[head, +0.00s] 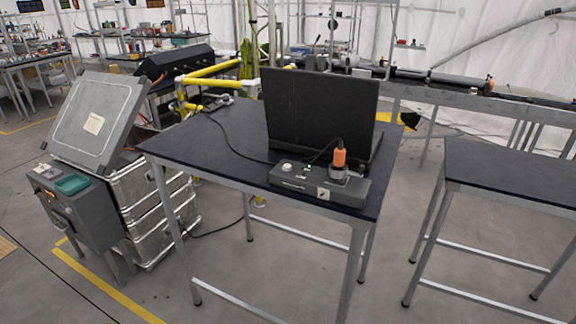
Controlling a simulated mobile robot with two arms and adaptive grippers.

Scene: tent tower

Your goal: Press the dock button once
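A long grey dock (300,184) lies on the dark-topped table (205,140), near its front right edge. A small round white button (289,167) stands on the dock's top toward the left. A small greenish spot shows to the right of it. An orange plug-like piece (339,158) stands upright at the dock's right part, with a black cable at its top. A black laptop or screen (318,112) stands open right behind the dock. Neither of my grippers is in view, and nothing touches the button.
A second dark table (510,172) stands to the right, with a floor gap between. At left are stacked metal cases (160,205) with an open lid (98,120) and a grey control box (75,205). Yellow pipes (215,73) run behind. The table's left half is mostly clear, except for a cable.

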